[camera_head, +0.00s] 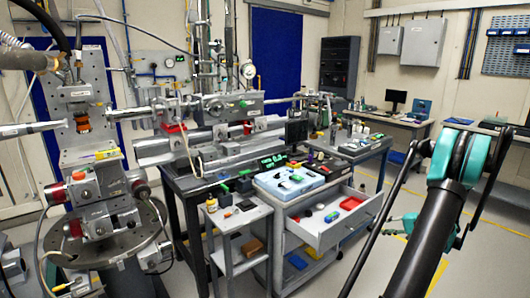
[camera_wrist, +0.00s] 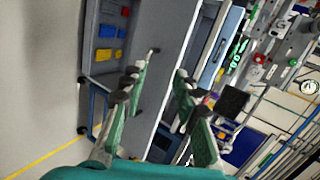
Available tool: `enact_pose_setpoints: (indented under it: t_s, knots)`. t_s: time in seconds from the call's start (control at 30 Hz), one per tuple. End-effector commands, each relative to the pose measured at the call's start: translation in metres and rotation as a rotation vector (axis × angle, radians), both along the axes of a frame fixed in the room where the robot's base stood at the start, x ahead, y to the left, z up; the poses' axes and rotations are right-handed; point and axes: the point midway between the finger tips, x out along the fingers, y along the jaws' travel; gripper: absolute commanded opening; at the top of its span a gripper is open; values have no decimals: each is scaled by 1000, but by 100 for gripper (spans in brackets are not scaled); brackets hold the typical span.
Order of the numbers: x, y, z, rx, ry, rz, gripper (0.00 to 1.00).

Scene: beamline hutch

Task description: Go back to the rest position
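In the wrist view, my gripper (camera_wrist: 158,88) has its two green-padded fingers spread apart. Nothing is held between them; a grey cabinet surface shows behind. In the head view, my black and teal arm (camera_head: 437,215) rises at the right. A teal part of my gripper (camera_head: 402,222) shows low behind it, beyond the drawer's right side and mostly hidden by the arm.
A grey cart (camera_head: 276,230) with an open drawer (camera_head: 340,222) holding small items stands left of my arm. A small side table (camera_head: 232,216) and beamline apparatus (camera_head: 215,130) are farther left. A desk (camera_head: 400,124) stands at the back right. Floor around my gripper looks clear.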

Motion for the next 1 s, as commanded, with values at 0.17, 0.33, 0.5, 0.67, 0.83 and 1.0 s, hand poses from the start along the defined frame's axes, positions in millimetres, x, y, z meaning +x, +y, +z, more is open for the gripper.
enact_pose_setpoints:
  t_s: [0.17,0.33,0.5,0.67,0.83,1.0]
  knots:
    - [-7,75,27,-117,74,67,30]
    - [-29,137,45,-240,129,128,30]
    - [-64,192,58,-372,168,191,30]
    - [-104,234,64,-503,187,250,30]
    - [-153,269,66,-647,190,315,30]
    - [-205,292,62,-793,174,379,30]
